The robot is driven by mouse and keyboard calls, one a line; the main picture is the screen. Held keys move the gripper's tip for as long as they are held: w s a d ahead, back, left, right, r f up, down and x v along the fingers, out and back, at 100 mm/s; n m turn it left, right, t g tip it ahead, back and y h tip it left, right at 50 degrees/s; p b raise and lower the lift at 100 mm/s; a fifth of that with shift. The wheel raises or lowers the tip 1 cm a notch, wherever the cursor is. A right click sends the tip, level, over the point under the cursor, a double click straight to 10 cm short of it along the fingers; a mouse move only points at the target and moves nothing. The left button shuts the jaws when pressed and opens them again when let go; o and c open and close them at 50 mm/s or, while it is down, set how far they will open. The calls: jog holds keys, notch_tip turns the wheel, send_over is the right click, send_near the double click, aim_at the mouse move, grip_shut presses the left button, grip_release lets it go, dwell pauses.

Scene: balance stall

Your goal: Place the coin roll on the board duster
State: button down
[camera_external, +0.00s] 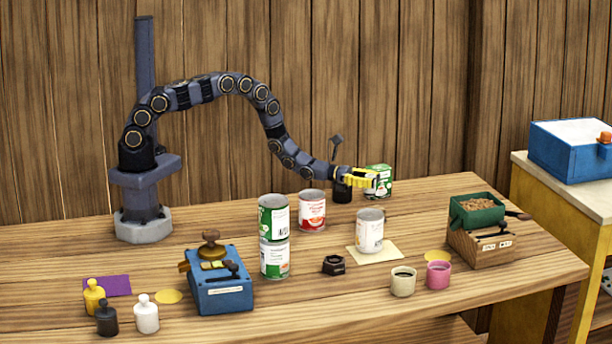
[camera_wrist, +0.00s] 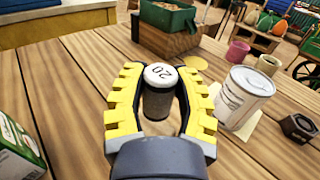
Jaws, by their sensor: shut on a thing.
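In the wrist view my gripper (camera_wrist: 160,88) has its yellow fingers closed around a dark cylinder with a white top marked "20", which looks like the coin roll (camera_wrist: 158,104). In the external view my gripper (camera_external: 366,178) is at the back middle of the table, in front of a green-labelled can. I cannot pick out the board duster for certain in either view.
Cans stand around: a green-labelled one (camera_external: 384,172), a red-labelled one (camera_external: 312,212), a stack of two (camera_external: 274,238) and one on paper (camera_external: 369,231). A wooden box with a green tray (camera_external: 478,207) stands right, a blue box (camera_external: 220,288) front left.

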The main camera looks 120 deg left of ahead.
aim_at(371, 193)
jog(key=shift+w+a+f, duration=0.15)
jog(key=shift+w+f, duration=0.05)
jog(key=shift+f, duration=0.05)
jog(key=shift+w+f, duration=0.15)
jog(key=shift+f, duration=1.45)
jog(key=c, duration=0.8)
grip_release()
jog(key=shift+f, duration=0.15)
jog(key=shift+o, duration=0.2)
jog(key=shift+s, duration=0.4)
jog(key=s, duration=1.1)
jog(key=shift+s+d, duration=0.15)
jog(key=shift+d, duration=0.05)
